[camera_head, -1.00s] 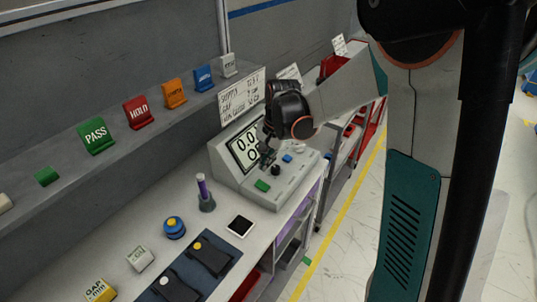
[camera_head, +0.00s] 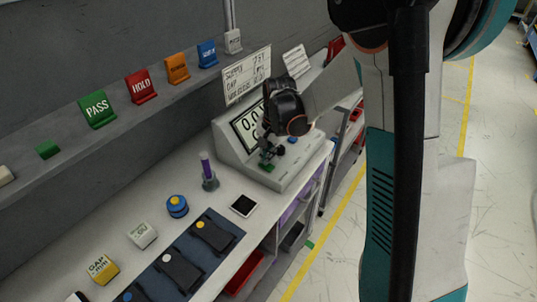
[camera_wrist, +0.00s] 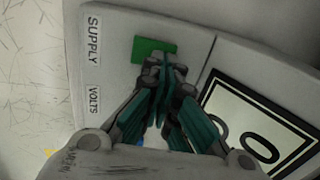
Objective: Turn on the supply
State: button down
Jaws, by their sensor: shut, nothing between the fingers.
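The supply unit (camera_head: 237,157) is a light grey console on the bench with a sloped display (camera_head: 248,130). In the wrist view its panel carries a "SUPPLY" label (camera_wrist: 93,38), a "VOLTS" label (camera_wrist: 95,99) and a green rectangular button (camera_wrist: 150,49). The display (camera_wrist: 262,125) there shows zeros, partly covered by my fingers. My gripper (camera_head: 266,160) is shut and empty, its fingertips (camera_wrist: 162,62) at the lower edge of the green button, covering part of it. I cannot tell whether they touch it. The console's other controls are mostly hidden behind my gripper in the head view.
A purple-topped tool (camera_head: 208,170) stands in a holder left of the console. A dark phone-like device (camera_head: 243,205), a blue-yellow button (camera_head: 177,206) and a dark mat (camera_head: 160,285) lie nearer. A shelf with PASS (camera_head: 97,109) and HOLD (camera_head: 141,86) blocks runs behind.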

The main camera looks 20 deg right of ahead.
jog(key=shift+w+a+f+g+h+b, duration=0.3)
jog(key=shift+w+f+g+b, duration=0.05)
jog(key=shift+f+g, duration=0.1)
jog(key=shift+s, duration=0.2)
